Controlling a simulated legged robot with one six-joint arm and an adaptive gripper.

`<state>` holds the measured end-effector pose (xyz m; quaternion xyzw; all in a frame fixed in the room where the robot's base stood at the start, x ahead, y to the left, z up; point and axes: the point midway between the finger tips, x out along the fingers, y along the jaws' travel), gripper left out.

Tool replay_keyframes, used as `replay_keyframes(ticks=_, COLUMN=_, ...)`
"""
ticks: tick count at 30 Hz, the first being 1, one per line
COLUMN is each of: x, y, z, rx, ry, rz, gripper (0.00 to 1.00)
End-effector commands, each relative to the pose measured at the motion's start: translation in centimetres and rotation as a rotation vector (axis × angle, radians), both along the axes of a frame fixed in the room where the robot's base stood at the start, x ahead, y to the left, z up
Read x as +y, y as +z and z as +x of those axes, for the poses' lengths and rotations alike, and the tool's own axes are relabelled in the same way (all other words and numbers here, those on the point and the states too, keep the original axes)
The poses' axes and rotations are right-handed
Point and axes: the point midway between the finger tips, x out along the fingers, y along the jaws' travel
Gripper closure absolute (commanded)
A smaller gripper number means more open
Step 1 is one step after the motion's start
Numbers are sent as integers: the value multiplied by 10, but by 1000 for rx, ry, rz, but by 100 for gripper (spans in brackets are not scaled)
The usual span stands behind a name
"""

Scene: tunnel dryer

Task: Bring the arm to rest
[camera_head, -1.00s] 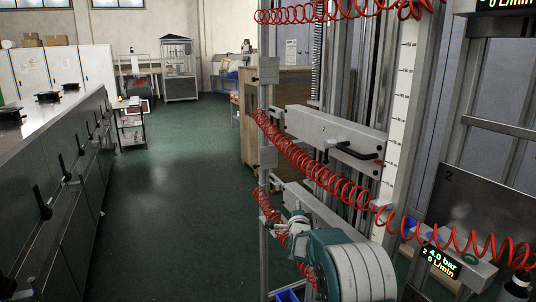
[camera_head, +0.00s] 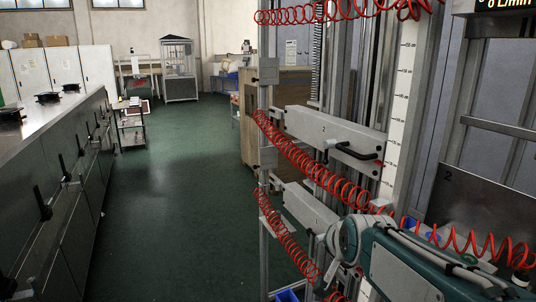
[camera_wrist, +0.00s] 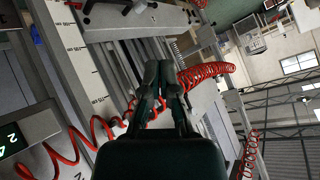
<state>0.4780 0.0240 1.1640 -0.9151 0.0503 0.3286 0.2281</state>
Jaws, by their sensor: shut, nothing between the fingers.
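My gripper (camera_wrist: 158,75) shows in the wrist view with its dark fingers together and nothing between them. Behind the fingers are metal rails and a coiled red hose (camera_wrist: 205,72); I cannot tell whether the fingers touch anything. In the head view my arm (camera_head: 405,262), teal and white, is folded at the lower right, in front of the dryer frame. The gripper itself is not clearly visible there.
Coiled red hoses (camera_head: 310,165) hang across the frame close to my arm. A grey panel with a black handle (camera_head: 357,151) sticks out above it. A long steel cabinet (camera_head: 75,195) stands at the left. The green floor (camera_head: 175,220) between is clear.

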Motion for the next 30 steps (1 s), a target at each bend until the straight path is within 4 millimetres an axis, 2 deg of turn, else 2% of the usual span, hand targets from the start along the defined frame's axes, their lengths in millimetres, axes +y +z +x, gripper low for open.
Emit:
replay_keyframes(ticks=1, x=-3, y=0, z=-23, rx=28, ry=23, rz=-33, gripper=100)
replay_keyframes(ticks=9, x=-14, y=-26, z=-141, rx=223, ry=188, rz=-224, gripper=100)
replay_keyframes(ticks=12, x=-18, y=-39, z=-180, rx=292, ry=246, rz=-280, gripper=100)
replay_keyframes(ticks=15, x=-21, y=-50, z=-209, rx=344, ry=292, rz=-319, gripper=100)
replay_keyframes(ticks=20, x=-23, y=-59, z=-228, rx=384, ry=325, rz=-347, gripper=100)
replay_keyframes(ticks=30, x=-23, y=-59, z=-228, rx=384, ry=326, rz=-347, gripper=100)
